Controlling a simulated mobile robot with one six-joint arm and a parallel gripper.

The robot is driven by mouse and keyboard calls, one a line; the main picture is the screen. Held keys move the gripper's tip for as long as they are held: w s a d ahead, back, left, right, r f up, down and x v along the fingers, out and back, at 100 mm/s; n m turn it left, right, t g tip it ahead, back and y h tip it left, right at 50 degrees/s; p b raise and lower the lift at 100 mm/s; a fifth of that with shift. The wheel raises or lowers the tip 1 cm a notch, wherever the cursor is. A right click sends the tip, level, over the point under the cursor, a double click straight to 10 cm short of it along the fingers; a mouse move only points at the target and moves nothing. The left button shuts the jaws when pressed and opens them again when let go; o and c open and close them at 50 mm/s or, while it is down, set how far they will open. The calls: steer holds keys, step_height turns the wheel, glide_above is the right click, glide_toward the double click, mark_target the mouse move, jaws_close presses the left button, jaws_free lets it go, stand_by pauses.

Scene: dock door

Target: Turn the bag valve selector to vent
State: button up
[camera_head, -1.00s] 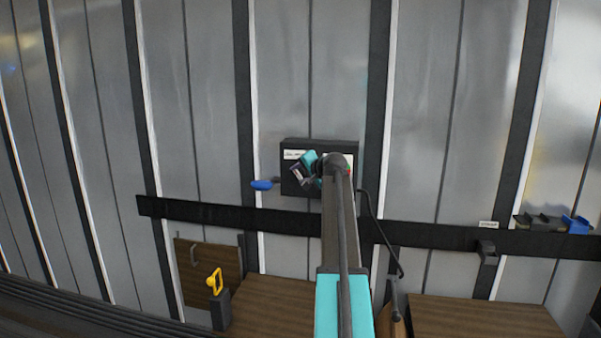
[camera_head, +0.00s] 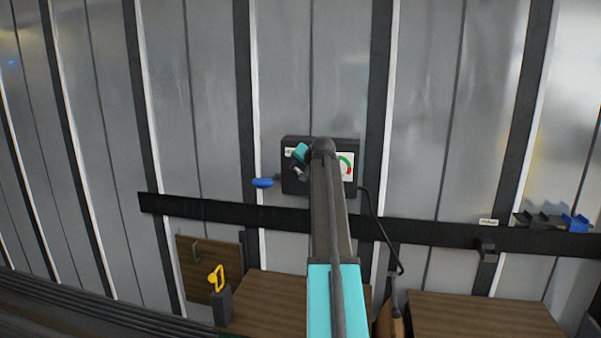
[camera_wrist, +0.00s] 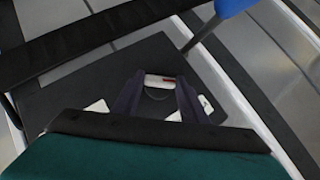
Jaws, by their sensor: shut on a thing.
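The black valve box (camera_head: 289,142) is mounted on the corrugated wall in the head view; its dark face (camera_wrist: 70,85) fills the middle of the wrist view. My gripper (camera_head: 299,173) is at the left part of that face. In the wrist view my gripper (camera_wrist: 160,88) has its two dark fingers apart, shut on the selector, which is mostly hidden between them. Other small white labels (camera_wrist: 97,107) lie around. I cannot read which setting the selector points at.
A blue-ended lever (camera_head: 263,183) sticks out left of the box. A red-green gauge (camera_head: 346,166) is at its right. A black rail (camera_head: 200,208) runs below, and a cable (camera_head: 372,215) hangs at the right. A yellow handle (camera_head: 216,278) stands lower left.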

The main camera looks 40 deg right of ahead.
steer(key=o, duration=1)
steer(key=shift+o, duration=0.2)
steer(key=shift+s+r, duration=0.1)
steer(key=b+v, duration=0.4)
steer(key=v, duration=0.9)
steer(key=shift+s+r, duration=0.15)
steer(key=shift+r, duration=0.05)
steer(key=shift+a, duration=0.1)
steer(key=shift+f, duration=0.1)
